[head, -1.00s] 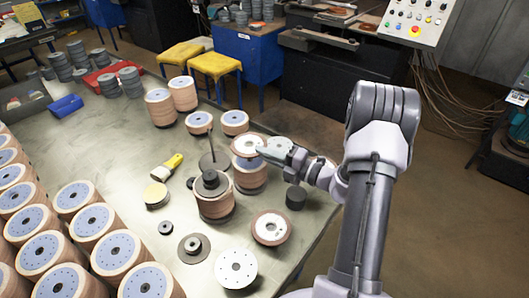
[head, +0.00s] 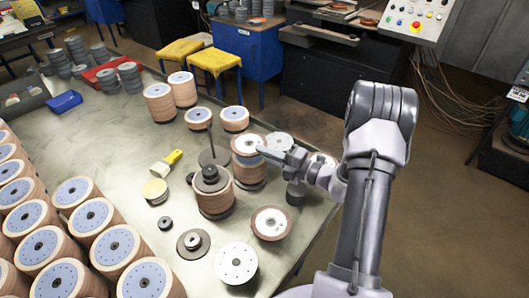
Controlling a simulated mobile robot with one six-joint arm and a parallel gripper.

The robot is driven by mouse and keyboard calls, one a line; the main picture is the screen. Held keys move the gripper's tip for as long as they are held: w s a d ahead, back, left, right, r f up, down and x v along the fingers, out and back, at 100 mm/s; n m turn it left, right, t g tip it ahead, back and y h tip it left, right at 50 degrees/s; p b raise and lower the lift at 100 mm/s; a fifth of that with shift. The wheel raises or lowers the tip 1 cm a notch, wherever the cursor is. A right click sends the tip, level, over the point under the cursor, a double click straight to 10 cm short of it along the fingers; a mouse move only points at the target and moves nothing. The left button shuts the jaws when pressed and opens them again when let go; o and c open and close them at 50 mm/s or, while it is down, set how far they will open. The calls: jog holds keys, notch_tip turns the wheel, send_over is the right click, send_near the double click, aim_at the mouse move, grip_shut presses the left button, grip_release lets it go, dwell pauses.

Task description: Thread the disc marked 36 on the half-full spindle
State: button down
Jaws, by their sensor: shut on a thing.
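My gripper (head: 262,151) is shut on the rim of a disc with a pale face and brownish edge (head: 248,144). The disc is held level over a stack of brown discs (head: 250,172), with a sliver of the stack's blue top showing below it. I cannot tell whether they touch, and no number is readable. To the left, a shorter brown stack (head: 214,201) carries a dark hub. Just behind it a thin upright rod (head: 211,138) rises by a dark round plate (head: 208,157); which spindle is half full is unclear.
A dark cylinder (head: 295,193) stands below my wrist. Many stacks fill the left; the table's middle left is clear.

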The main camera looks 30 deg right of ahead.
jog(key=shift+f, duration=0.1)
jog(key=shift+f+b, duration=0.85)
jog(key=shift+f, duration=0.6)
jog(key=c, duration=1.6)
grip_release()
jog(key=shift+o, duration=0.4)
jog(key=shift+s+f, duration=0.1)
jog(key=shift+f, duration=0.05)
jog(key=p+v, duration=0.3)
jog(key=v, duration=1.4)
jog(key=shift+s+d, duration=0.1)
